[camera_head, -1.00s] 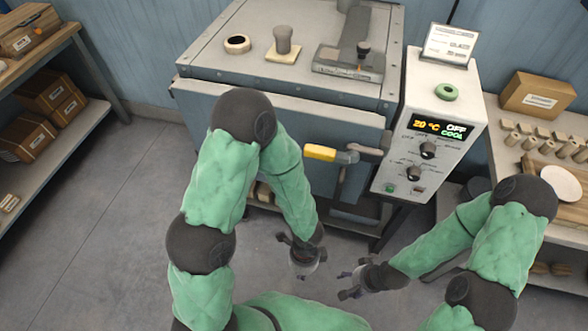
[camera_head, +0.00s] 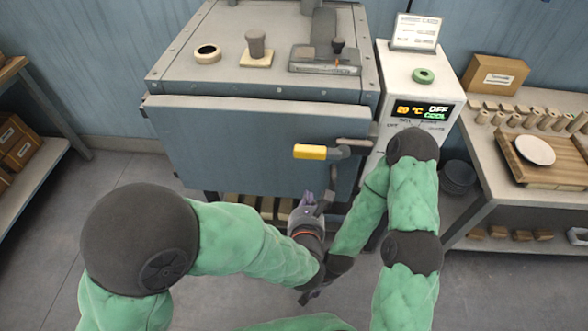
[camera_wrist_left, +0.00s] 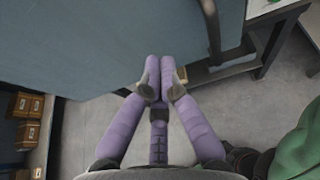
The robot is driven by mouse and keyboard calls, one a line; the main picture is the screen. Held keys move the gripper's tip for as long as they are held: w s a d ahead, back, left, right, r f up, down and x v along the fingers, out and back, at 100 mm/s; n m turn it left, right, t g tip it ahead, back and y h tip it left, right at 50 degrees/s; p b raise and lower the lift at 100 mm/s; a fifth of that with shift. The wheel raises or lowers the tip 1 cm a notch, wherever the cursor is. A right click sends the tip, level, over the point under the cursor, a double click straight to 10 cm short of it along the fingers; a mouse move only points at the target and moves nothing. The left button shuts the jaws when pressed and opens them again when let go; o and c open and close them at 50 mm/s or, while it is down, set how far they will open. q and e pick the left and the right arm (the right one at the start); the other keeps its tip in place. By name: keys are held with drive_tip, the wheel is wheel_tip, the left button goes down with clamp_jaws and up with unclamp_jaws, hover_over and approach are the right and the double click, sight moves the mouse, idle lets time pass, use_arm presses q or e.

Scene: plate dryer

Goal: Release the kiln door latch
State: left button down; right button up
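The kiln (camera_head: 185,60) stands ahead with its grey-blue front door (camera_head: 230,150) closed or nearly so. The latch (camera_head: 310,152) has a yellow grip pointing left, with a grey pivot at the door's right edge. My left gripper (camera_head: 307,199) is below the yellow grip, apart from it and in front of the door's lower edge. In the left wrist view its purple fingers (camera_wrist_left: 160,64) are together with nothing between them. My right gripper (camera_head: 314,294) is low near the bottom centre, partly hidden by the arms, and its opening is unclear.
The control box (camera_head: 415,75) at the kiln's right shows 20 °C, OFF and COOL. A bench (camera_head: 480,170) with a board and plate stands at right, a shelf (camera_head: 40,185) with boxes at left. A dark curved bar (camera_wrist_left: 210,30) passes right of the left fingers.

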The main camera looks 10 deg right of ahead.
sight(322, 149)
use_arm(q)
drive_tip(key=shift+s+d+r+m+h, duration=0.1)
drive_tip(key=shift+d+r+m+h, duration=0.25)
drive_tip(key=shift+r, duration=0.2)
drive_tip(key=w+d+b, duration=0.2)
drive_tip(key=w, duration=0.7)
drive_tip(key=shift+d+r+b, duration=0.25)
drive_tip(key=shift+r+b, duration=0.05)
drive_tip(key=shift+w, duration=0.1)
drive_tip(key=shift+a+r+t+p, duration=0.1)
drive_tip(key=shift+r+t+p, duration=0.25)
drive_tip(key=shift+p, duration=0.2)
